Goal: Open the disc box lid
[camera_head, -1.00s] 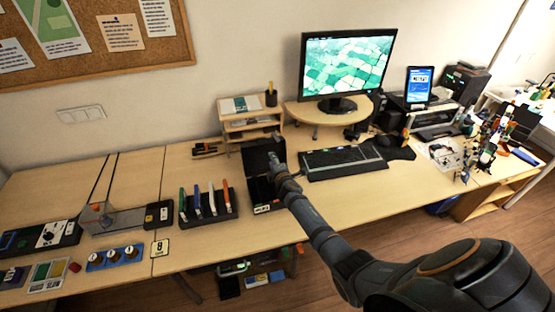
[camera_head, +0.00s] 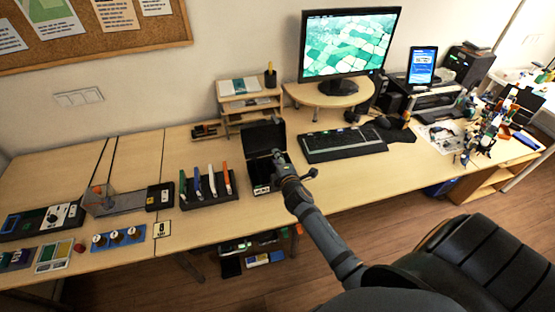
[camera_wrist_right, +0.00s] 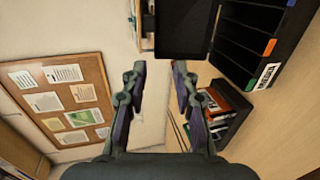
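The black disc box (camera_head: 262,187) stands on the desk right of the disc rack. Its lid (camera_head: 262,138) is raised and stands roughly upright at the back, so the box is open. In the right wrist view the box (camera_wrist_right: 268,62) shows its slots and a white label at upper right, and the lid (camera_wrist_right: 185,30) lies beside it at the top. My right gripper (camera_head: 278,156) is over the box's right side, in front of the lid. In the wrist view its two fingers (camera_wrist_right: 158,72) are apart with nothing between them. My left gripper is not in view.
A rack with several coloured discs (camera_head: 210,197) stands left of the box. A small wooden shelf (camera_head: 250,105) is behind it, and a keyboard (camera_head: 343,144) lies to the right. The desk front (camera_head: 215,225) is bare near the box.

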